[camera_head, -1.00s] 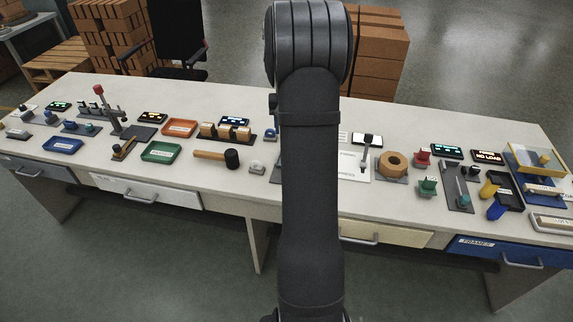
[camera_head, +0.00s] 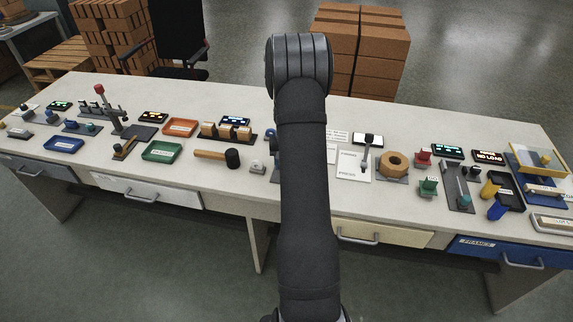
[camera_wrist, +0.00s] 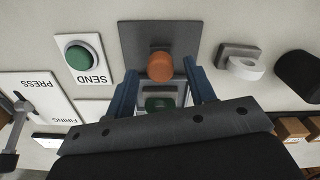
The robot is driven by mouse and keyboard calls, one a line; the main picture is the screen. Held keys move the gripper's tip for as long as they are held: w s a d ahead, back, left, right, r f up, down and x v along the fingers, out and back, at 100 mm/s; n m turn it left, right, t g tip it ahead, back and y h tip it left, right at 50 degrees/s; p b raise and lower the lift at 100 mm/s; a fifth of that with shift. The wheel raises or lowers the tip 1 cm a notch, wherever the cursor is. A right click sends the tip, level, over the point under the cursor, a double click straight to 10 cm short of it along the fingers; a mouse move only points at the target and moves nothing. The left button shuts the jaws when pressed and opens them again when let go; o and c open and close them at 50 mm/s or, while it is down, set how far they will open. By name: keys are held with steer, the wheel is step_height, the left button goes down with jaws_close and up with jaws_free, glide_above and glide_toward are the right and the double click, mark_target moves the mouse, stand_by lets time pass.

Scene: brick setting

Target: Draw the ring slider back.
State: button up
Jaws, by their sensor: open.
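The ring piece is outside the fingers. My arm hides the gripper in the head view.
A green SEND button (camera_wrist: 78,55) and a PRESS lever (camera_wrist: 22,103) lie left in the wrist view. A black mallet head (camera_wrist: 302,75) is right of the ring piece. The bench (camera_head: 115,90) carries many fixtures; a hexagonal brown piece (camera_head: 394,166) is right of my arm.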

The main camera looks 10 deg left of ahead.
steer(key=shift+f, duration=0.45)
steer(key=shift+c, duration=0.4)
jaws_close()
steer(key=shift+s, duration=1)
steer(key=shift+o, duration=0.4)
jaws_free()
